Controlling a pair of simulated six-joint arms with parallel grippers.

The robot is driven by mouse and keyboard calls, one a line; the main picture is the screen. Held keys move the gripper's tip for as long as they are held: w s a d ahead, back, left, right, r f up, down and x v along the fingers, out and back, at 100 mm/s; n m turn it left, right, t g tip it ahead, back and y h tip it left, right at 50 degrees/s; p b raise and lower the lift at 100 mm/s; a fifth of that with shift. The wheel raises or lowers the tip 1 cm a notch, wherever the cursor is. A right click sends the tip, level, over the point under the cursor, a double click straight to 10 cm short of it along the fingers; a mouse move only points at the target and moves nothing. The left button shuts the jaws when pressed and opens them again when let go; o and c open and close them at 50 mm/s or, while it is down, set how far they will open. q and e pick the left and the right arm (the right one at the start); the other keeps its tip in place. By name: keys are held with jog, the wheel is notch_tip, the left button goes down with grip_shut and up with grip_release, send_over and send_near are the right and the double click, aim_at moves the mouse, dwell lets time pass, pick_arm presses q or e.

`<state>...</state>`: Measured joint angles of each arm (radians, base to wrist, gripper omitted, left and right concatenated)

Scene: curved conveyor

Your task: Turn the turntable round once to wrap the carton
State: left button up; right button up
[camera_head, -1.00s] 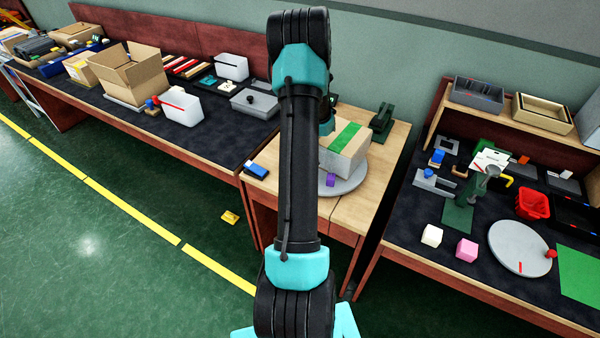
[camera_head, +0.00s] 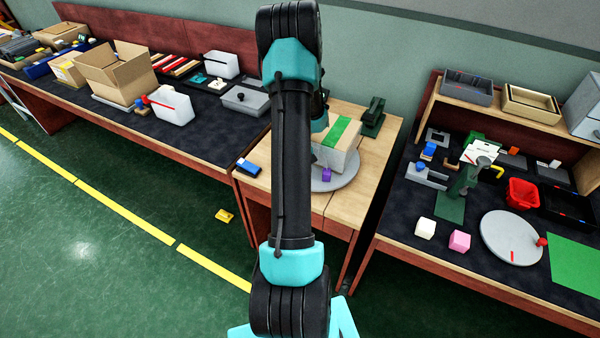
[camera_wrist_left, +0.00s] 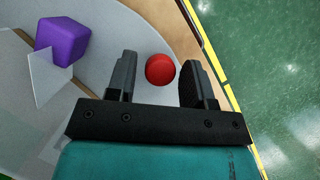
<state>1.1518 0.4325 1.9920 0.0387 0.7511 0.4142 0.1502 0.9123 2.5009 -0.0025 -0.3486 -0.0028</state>
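Narrow gaps show on both sides of the knob. In the head view my arm hides the knob and the fingertips. My right gripper is not in view.
A translucent sheet (camera_wrist_left: 48,80) lies near the purple block. A dark green device (camera_head: 373,117) stands behind the carton, and a blue-black item (camera_head: 247,167) lies at the table's left front. Another grey disc (camera_head: 510,238) with a red knob is on the right bench.

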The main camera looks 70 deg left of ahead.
pick_arm(q)
jog(key=shift+o, duration=0.6)
jog(key=v, duration=1.7)
jog(key=shift+a+r, duration=0.15)
jog(key=shift+s, duration=0.1)
